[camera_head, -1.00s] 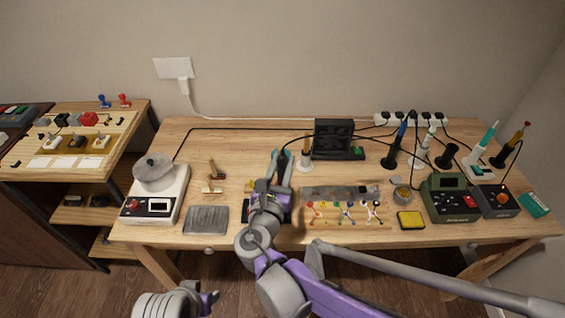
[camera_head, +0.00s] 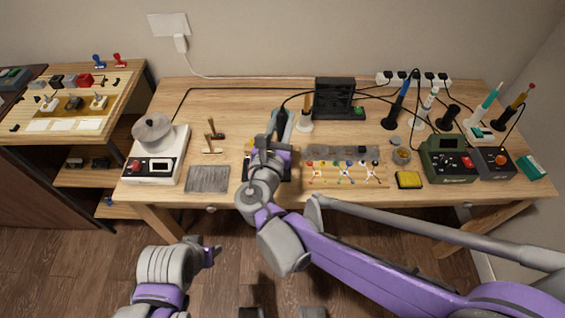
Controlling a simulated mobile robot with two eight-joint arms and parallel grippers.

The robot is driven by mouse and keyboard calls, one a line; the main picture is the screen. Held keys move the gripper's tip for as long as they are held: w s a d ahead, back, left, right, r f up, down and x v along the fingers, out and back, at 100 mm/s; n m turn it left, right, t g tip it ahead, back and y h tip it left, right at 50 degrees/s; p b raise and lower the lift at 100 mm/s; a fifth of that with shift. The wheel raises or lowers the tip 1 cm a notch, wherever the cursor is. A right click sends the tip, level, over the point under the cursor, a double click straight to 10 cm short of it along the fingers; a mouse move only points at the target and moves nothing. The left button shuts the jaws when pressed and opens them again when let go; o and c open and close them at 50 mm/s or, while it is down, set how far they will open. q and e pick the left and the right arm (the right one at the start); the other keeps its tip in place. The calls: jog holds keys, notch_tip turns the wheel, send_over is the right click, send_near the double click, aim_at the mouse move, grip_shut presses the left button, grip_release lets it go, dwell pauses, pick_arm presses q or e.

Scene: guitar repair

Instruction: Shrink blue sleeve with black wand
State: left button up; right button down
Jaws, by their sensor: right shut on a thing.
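My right gripper (camera_head: 270,148) is shut over the middle of the table, above a dark mat. The black wand (camera_head: 282,109) stands up out of it, with its cable running off to the right. The gripper hides the wand's lower part. A small blue sleeve (camera_head: 345,178) seems to sit on one of the wire pieces on the wooden board (camera_head: 318,182), to the right of the gripper. It is too small to see clearly. My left gripper (camera_head: 212,256) hangs in front of the table at the lower left, away from all objects; its fingers are not clear.
A black fan box (camera_head: 334,97) stands behind the board. Several corded tools, such as a blue-handled iron (camera_head: 397,105), stand to the right. A green station (camera_head: 449,158) and yellow sponge (camera_head: 408,180) are near the right front. A white scale-like device (camera_head: 157,155) stands at left.

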notch_tip(320, 180, up, 10)
jog(key=p, duration=0.7)
jog(key=shift+f, duration=0.1)
jog(key=shift+w+f, duration=0.1)
jog(key=shift+f, duration=0.05)
